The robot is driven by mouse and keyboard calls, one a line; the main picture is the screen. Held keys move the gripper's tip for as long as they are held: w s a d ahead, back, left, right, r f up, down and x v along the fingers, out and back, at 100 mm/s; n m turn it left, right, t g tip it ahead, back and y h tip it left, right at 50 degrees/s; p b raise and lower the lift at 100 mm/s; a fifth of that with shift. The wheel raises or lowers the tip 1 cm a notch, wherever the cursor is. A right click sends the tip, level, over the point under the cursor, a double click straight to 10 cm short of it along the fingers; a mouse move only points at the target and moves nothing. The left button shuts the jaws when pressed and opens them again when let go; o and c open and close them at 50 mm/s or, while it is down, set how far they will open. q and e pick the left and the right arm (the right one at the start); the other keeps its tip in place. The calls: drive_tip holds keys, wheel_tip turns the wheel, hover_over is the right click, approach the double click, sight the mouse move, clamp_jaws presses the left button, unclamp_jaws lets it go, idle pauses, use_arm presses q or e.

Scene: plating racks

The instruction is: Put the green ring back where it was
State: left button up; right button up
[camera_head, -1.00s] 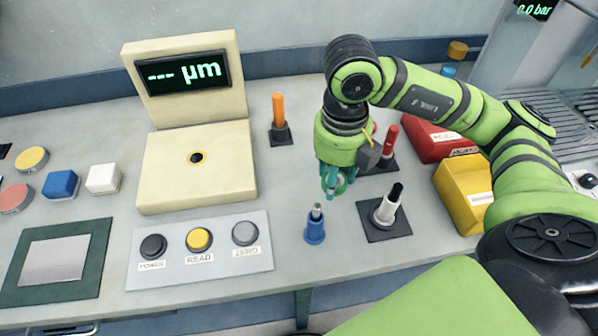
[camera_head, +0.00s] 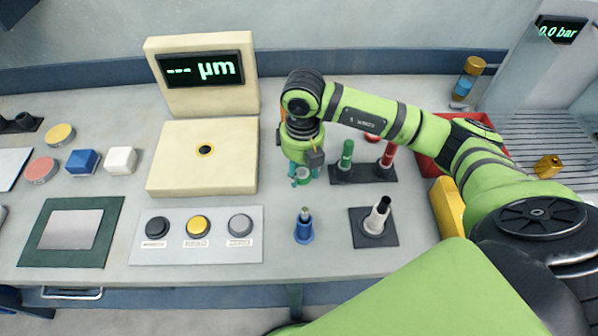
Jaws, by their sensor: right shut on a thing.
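My right gripper (camera_head: 302,178) points down over the bench with its teal fingers shut on the green ring (camera_head: 304,181). The ring is small and mostly hidden by the fingers. The gripper is right of the cream gauge block and behind the blue post (camera_head: 304,226). A green peg (camera_head: 347,155) and a red peg (camera_head: 388,155) stand on a dark base (camera_head: 362,174) to the right of the gripper. The orange peg is almost wholly hidden behind the gripper. My left gripper is out of view.
The cream gauge (camera_head: 205,158) has a display reading "--- µm". A button panel (camera_head: 197,250) lies in front of it.

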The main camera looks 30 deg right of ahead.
sight(299, 170)
drive_tip(key=shift+w+f, duration=0.35)
drive_tip(key=shift+w, duration=0.2)
wheel_tip(299, 170, down, 3)
drive_tip(key=shift+a+f+p, duration=0.1)
drive_tip(key=shift+p, duration=0.8)
drive_tip(key=shift+f, duration=0.45)
drive_tip(key=shift+f, duration=0.15)
drive_tip(key=o, duration=1)
